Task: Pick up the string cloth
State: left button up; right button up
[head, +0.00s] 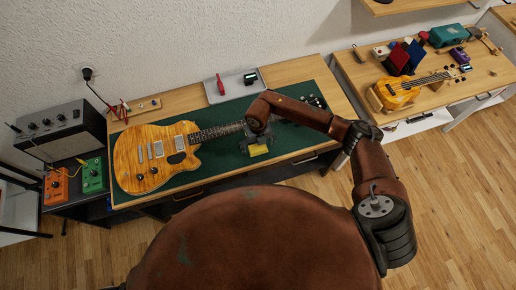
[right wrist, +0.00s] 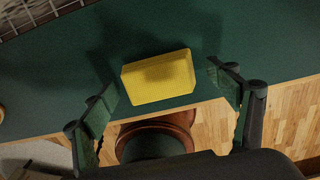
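The string cloth (right wrist: 158,76) is a folded yellow block on the green mat (right wrist: 258,40) near the bench's front edge. In the head view the cloth (head: 258,150) lies just below the guitar's neck. My right gripper (right wrist: 165,108) is open above it, with one finger to each side of the cloth and a gap between. In the head view the right gripper (head: 257,140) hangs over the cloth and hides part of it. My left gripper is in neither view.
An orange electric guitar (head: 150,162) lies on the mat, its neck running close behind the cloth. A grey tray (head: 230,88) with a red tool stands behind. An amplifier (head: 62,130) and pedals are at left. A second bench with a small ukulele (head: 402,92) is at right.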

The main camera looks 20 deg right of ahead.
aim_at(258, 147)
jog(key=c, duration=1.1)
jog(key=shift+c, duration=0.2)
jog(key=shift+r, duration=0.5)
notch_tip(258, 147, up, 2)
jog(key=shift+w+r, duration=0.1)
jog(key=s+a+r, duration=0.9)
jog(key=a, duration=0.1)
jog(key=shift+s+a+r, duration=0.15)
jog(key=shift+a+r, duration=0.2)
jog(key=shift+r, duration=0.05)
